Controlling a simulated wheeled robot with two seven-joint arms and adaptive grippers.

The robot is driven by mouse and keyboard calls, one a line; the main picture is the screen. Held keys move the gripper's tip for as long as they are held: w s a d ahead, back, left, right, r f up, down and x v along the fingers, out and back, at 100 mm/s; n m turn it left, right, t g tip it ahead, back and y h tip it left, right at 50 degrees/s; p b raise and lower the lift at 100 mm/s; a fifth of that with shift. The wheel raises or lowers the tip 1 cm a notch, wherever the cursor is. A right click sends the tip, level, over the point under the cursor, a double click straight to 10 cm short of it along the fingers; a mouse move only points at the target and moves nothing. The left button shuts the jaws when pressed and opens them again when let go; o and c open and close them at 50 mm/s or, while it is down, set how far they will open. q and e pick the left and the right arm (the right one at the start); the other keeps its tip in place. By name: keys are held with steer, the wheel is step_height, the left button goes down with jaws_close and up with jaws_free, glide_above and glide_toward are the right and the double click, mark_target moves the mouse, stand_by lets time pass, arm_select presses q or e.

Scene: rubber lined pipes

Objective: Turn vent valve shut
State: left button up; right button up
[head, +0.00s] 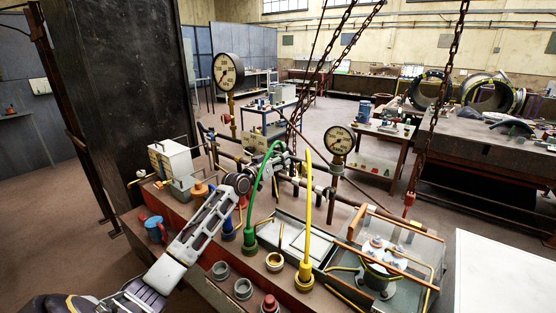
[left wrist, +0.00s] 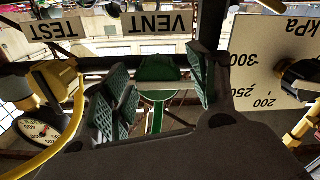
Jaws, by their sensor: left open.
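The vent valve shows in the left wrist view as a green handle (left wrist: 157,70), with a green stem running below it. A "VENT" plate (left wrist: 157,23) sits beside it, upside down in this view. My left gripper (left wrist: 158,85) is open, with its green ribbed finger pads on either side of the handle. I cannot tell whether either pad touches it. In the head view my left gripper (head: 278,158) is at the pipework behind the bench, and it hides most of the valve there.
A "TEST" plate (left wrist: 48,30) and a yellow hose (left wrist: 65,140) are close by. Green (head: 262,185) and yellow (head: 308,200) hoses arch up near my arm. Gauges (head: 228,72) (head: 340,141) stand behind. A clear case (head: 420,245) is at right; chains hang over the bench.

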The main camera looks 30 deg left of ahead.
arm_select(q)
steer(key=shift+w, duration=0.2)
arm_select(e)
steer(key=shift+d, duration=0.1)
arm_select(q)
steer(key=c, duration=1)
arm_select(e)
steer(key=shift+d, duration=0.25)
